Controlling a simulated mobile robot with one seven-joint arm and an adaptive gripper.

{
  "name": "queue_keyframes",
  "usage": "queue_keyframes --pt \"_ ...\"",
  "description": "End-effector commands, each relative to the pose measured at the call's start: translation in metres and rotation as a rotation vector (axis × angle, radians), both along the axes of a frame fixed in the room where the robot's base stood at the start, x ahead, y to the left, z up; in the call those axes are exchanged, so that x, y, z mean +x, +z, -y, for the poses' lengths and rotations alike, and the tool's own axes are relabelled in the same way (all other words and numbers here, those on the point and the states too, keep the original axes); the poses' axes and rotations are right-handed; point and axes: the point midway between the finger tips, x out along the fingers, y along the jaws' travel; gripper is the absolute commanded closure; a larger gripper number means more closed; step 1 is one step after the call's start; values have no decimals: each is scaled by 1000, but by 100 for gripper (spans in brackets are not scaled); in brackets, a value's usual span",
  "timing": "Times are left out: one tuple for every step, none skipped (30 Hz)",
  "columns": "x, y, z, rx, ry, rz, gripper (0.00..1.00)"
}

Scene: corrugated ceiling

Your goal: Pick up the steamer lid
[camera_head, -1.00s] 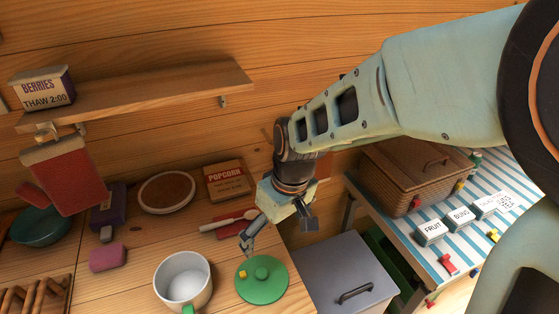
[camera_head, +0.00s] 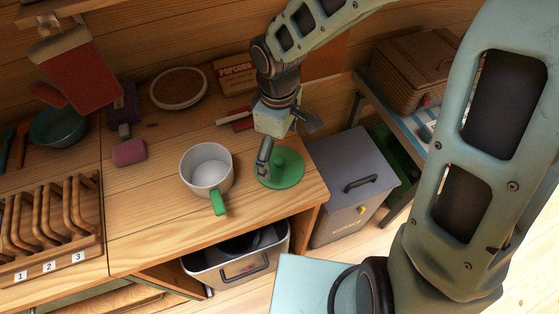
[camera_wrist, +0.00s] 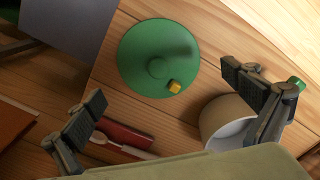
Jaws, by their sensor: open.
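The green steamer lid (camera_head: 286,169) lies flat on the wooden counter near its right front corner. In the wrist view the lid (camera_wrist: 139,62) is round, with a green knob at its middle and a small yellow block near its rim. My gripper (camera_head: 263,160) is over the lid's left part in the head view and hides some of it. In the wrist view my gripper (camera_wrist: 165,105) has its two fingers wide apart with nothing between them, and the lid shows beyond them. Whether a fingertip touches the lid cannot be told.
A white pot (camera_head: 207,170) with a green handle stands just left of the lid. A red object (camera_wrist: 122,136) and a wooden spoon lie behind it. A grey bin (camera_head: 350,180) stands right of the counter. A wooden rack (camera_head: 50,225) is at the left.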

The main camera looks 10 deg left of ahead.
Motion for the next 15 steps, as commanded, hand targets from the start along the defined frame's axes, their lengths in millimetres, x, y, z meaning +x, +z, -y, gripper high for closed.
queue_keyframes --pt "-1 -6 1 -2 1 -5 0" --pt "-1 -10 1 -3 1 -6 0" --pt "-1 -16 1 -2 0 -6 0" --pt "0 -21 2 -3 2 -7 0" --pt "0 -25 2 -2 1 -7 0" --pt "1 -30 2 -2 0 -7 0" --pt "1 -35 2 -3 2 -6 0" --pt "1 -39 2 -2 1 -5 0" --pt "1 -42 2 -2 0 -5 0" --pt "1 -45 2 -2 0 -4 0" --pt "1 -46 2 -2 0 -4 0" --pt "2 -48 2 -1 0 -2 0" --pt "2 -48 2 -1 0 -1 0" --pt "2 -48 2 -1 0 -1 0" --pt "2 -48 2 -1 0 -1 0"
